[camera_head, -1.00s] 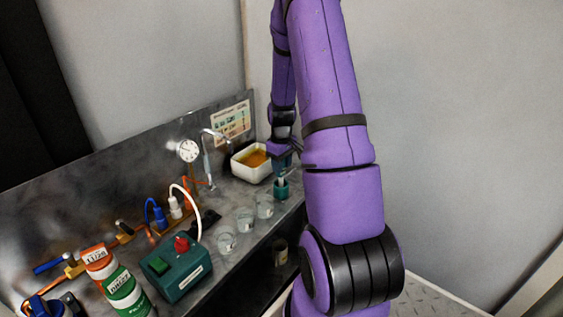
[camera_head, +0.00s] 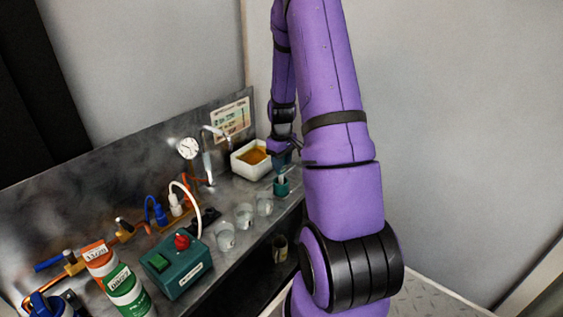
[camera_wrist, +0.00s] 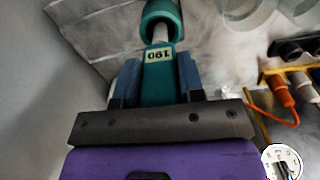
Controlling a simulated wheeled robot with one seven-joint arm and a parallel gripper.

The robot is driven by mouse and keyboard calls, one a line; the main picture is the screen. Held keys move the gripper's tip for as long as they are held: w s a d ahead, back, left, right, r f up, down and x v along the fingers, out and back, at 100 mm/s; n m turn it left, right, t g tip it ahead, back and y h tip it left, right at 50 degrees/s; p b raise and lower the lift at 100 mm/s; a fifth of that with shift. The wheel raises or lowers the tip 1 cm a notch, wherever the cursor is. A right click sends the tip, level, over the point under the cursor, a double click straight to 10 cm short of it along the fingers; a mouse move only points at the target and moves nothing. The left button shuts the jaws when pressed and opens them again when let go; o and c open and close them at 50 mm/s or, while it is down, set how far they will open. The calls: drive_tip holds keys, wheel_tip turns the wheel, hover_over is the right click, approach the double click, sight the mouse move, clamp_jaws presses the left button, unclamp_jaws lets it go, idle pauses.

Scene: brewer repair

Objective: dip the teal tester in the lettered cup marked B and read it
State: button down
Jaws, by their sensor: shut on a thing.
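My gripper (camera_wrist: 160,82) is shut on the teal tester (camera_wrist: 159,88), with a blue finger on each side of its body. Its small display shows digits that look like 190, upside down in the wrist view. The tester's pale shaft points to a teal round holder (camera_wrist: 160,14); I cannot tell whether its tip is inside. In the head view the gripper and tester (camera_head: 283,161) are just above this holder (camera_head: 281,186). Three clear cups (camera_head: 264,205), (camera_head: 244,215), (camera_head: 225,236) stand in a row nearer; their letters are too small to read.
A white tray of amber liquid (camera_head: 248,170) stands behind the holder. A gauge (camera_head: 188,148), blue and white plugs, a teal box with a red knob (camera_head: 180,265) and labelled cans (camera_head: 125,291) crowd the bench's left. A small container (camera_head: 280,248) sits on the shelf below.

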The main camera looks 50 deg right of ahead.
drive_tip(key=shift+f, duration=0.45)
idle(0.4)
drive_tip(key=shift+c, duration=0.5)
unclamp_jaws()
drive_tip(key=shift+r, duration=3.55)
